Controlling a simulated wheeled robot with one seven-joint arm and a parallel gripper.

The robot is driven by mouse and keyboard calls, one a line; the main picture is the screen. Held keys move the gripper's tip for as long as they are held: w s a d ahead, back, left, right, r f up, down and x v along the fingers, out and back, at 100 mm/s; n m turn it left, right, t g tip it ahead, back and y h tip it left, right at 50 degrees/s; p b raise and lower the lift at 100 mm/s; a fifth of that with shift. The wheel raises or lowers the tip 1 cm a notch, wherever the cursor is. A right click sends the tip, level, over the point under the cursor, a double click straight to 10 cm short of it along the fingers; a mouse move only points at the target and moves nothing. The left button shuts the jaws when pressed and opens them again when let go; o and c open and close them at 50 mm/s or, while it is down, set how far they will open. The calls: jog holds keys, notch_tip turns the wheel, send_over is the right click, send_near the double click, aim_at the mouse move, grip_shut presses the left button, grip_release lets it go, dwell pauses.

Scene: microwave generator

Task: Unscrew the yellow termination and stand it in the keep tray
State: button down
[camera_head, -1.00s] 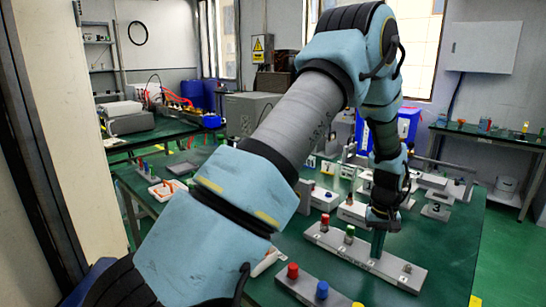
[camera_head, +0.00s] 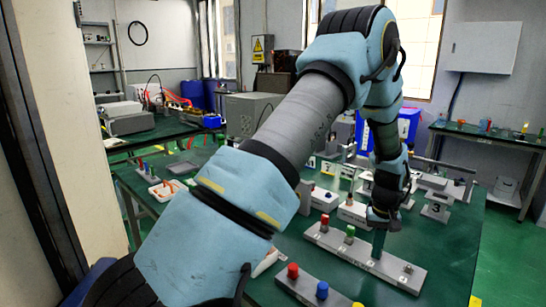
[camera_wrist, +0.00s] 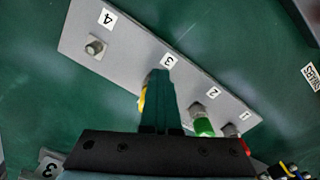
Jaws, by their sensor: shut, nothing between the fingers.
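In the wrist view, the yellow termination (camera_wrist: 143,98) shows only as a thin yellow strip at the left edge of my gripper (camera_wrist: 159,75). It is at position 3 of the grey numbered plate (camera_wrist: 130,40), and the fingers hide most of it. My gripper is shut with nothing held. In the head view my gripper (camera_head: 378,246) points down over the right half of the same plate (camera_head: 335,243), hiding the yellow termination there. I cannot tell whether the fingers touch it. I cannot identify the keep tray with certainty.
A green termination (camera_wrist: 203,126) and a red one (camera_wrist: 243,146) stand at positions 2 and 1. Position 4 has a bare metal connector (camera_wrist: 95,47). A front grey block carries red (camera_head: 293,271), blue (camera_head: 322,289) and yellow caps. Other numbered blocks stand behind.

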jog(key=shift+d+r, duration=0.1)
jog(key=shift+d, duration=0.55)
jog(key=shift+d+p, duration=0.3)
jog(key=shift+d, duration=0.15)
jog(key=shift+s, duration=0.15)
jog(key=shift+s, duration=0.25)
notch_tip(320, 180, up, 6)
jog(key=p, duration=0.4)
jog(key=shift+s+a, duration=0.1)
